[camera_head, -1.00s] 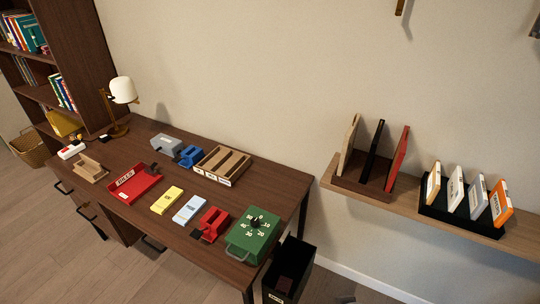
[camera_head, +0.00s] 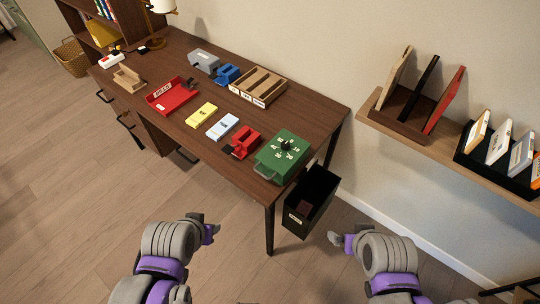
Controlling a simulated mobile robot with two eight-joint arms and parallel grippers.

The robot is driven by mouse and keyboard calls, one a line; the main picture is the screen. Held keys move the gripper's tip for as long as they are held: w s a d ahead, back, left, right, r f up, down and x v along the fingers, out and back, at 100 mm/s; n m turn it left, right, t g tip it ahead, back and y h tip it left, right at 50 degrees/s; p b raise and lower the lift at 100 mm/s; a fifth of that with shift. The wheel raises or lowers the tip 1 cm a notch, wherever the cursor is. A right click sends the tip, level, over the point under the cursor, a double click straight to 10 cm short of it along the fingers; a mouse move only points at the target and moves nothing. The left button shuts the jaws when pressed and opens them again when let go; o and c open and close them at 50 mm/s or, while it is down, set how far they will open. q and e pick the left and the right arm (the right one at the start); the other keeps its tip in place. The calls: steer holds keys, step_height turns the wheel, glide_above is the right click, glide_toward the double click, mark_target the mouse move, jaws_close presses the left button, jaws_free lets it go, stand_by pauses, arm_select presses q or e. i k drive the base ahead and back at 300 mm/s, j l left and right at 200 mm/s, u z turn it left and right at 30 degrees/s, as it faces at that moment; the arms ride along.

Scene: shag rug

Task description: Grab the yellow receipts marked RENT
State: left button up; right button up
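The yellow receipts (camera_head: 201,115) lie as a small flat stack on the brown desk (camera_head: 185,148), between the red BILLS tray (camera_head: 172,96) and a white-blue stack (camera_head: 223,126). Their printed label is too small to read. My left gripper (camera_head: 212,231) is in front of the desk, over the floor, well below the receipts in the picture. My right gripper (camera_head: 337,239) is over the floor to the right, near the black bin. Both are apart from the desk objects. Their fingers are too small to tell open from shut.
A red tape dispenser (camera_head: 243,143) and a green timer box (camera_head: 283,156) stand at the desk's right end. A wooden sorter (camera_head: 258,86), blue dispenser (camera_head: 226,74) and grey device (camera_head: 203,61) are behind. A black bin (camera_head: 311,203) stands on the floor. A wall shelf (camera_head: 430,138) is at right.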

mark_target(201, 116)
steer(key=i+j+u, duration=1.1)
steer(key=i, duration=0.25)
steer(key=j, duration=0.1)
